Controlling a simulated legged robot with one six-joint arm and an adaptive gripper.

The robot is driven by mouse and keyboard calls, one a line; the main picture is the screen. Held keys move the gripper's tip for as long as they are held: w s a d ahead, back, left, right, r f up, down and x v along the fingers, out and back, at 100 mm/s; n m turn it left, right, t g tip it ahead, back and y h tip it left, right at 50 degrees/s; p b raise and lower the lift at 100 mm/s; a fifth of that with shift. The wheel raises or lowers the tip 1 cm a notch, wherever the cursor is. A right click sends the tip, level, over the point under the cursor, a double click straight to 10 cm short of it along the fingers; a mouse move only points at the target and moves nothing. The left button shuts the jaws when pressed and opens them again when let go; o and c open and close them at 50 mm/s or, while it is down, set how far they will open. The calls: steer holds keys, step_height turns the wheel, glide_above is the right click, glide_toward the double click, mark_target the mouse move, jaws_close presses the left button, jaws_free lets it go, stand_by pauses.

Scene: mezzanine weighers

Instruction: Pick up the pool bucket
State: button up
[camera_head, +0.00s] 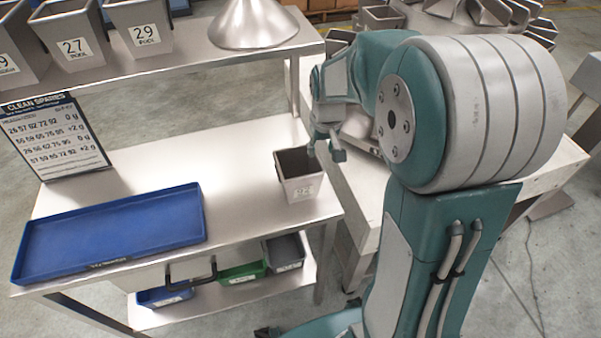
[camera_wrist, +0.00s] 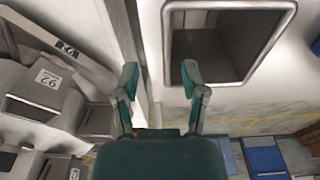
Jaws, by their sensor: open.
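Two steel buckets marked 27 (camera_head: 75,42) and 29 (camera_head: 140,28), both with small print that reads "pool", stand on the upper shelf at the left. A single open steel bucket (camera_head: 301,190) stands upright near the right end of the bench; its label is too small to read surely. In the wrist view this bucket's square mouth shows from above, empty, with its rim (camera_wrist: 221,5) ahead of the fingers. My gripper (camera_head: 325,152) is open and empty, above and just right of that bucket; its spread fingers also show in the wrist view (camera_wrist: 160,80).
A blue tray (camera_head: 110,232) lies on the bench's left. A sign (camera_head: 57,137) stands behind it. A steel cone (camera_head: 252,22) sits on the upper shelf. Bins, one green (camera_head: 242,272), sit below. Steel buckets labelled 92 (camera_wrist: 47,85) lie left of my fingers in the wrist view.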

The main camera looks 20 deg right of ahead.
mark_target(315, 161)
steer(key=shift+a+f, duration=0.25)
steer(key=shift+f, duration=0.1)
steer(key=f, duration=0.2)
steer(key=a+f, duration=0.1)
steer(key=shift+w+f, duration=0.25)
steer(key=shift+f, duration=0.1)
steer(key=shift+d+f, duration=0.1)
steer(key=shift+f, duration=0.25)
steer(key=shift+d+f, duration=0.1)
steer(key=shift+d, duration=0.2)
steer(key=shift+a+f, duration=0.1)
steer(key=shift+a, duration=0.2)
steer(key=shift+d+f, duration=0.15)
jaws_close()
